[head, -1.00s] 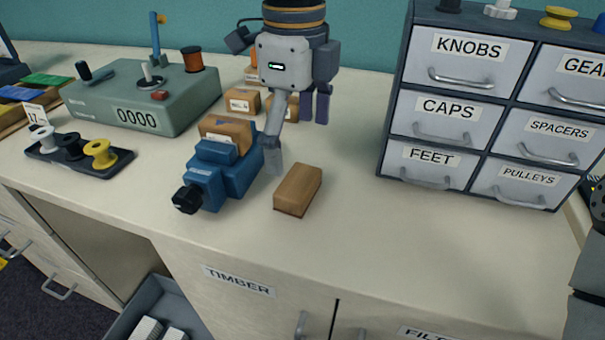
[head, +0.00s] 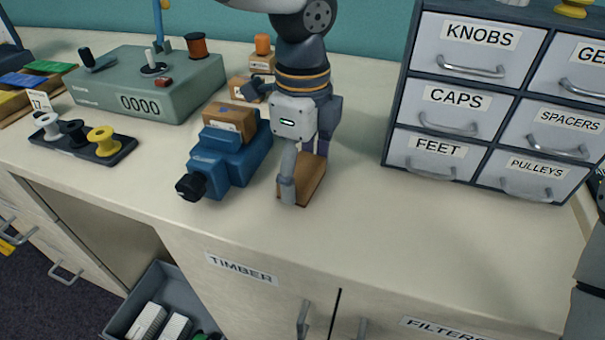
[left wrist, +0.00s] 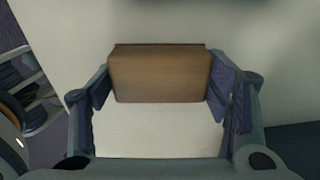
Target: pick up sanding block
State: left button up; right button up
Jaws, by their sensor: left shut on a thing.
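The sanding block is the brown, wood-like block (head: 310,182) on the pale worktop, just right of the blue vise (head: 233,158). My left gripper (head: 303,178) comes down over it from above, with a finger on either side, and is shut on it. The gripper hides part of the block. In the left wrist view the block (left wrist: 160,76) spans the gap between the two purple-padded fingers. The block looks to be at the worktop; I cannot tell any gap under it. My right gripper is not in view; part of an arm shows at the right edge.
A green counter box (head: 150,90) and a spool tray (head: 85,148) are to the left. A labelled drawer cabinet (head: 480,95) stands right. The worktop in front and to the right of the block is clear.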

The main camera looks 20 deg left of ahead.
aim_at(303, 173)
pick_arm(q)
jog(key=shift+r, duration=0.4)
jog(key=r, duration=0.3)
jog(key=shift+s+d+r, duration=0.15)
jog(key=shift+s+r, duration=0.25)
jog(key=s+r, duration=0.1)
jog(key=r, duration=0.1)
jog(key=s+d+r, duration=0.1)
jog(key=s+r, duration=0.1)
jog(key=shift+s+d+r+p, duration=0.2)
jog(key=shift+s+r+p, duration=0.05)
jog(key=shift+s+p, duration=0.1)
jog(key=s+d+r, duration=0.3)
jog(key=s+r, duration=0.1)
jog(key=s, duration=0.4)
jog(key=shift+s+d, duration=0.15)
jog(key=shift+s, duration=0.15)
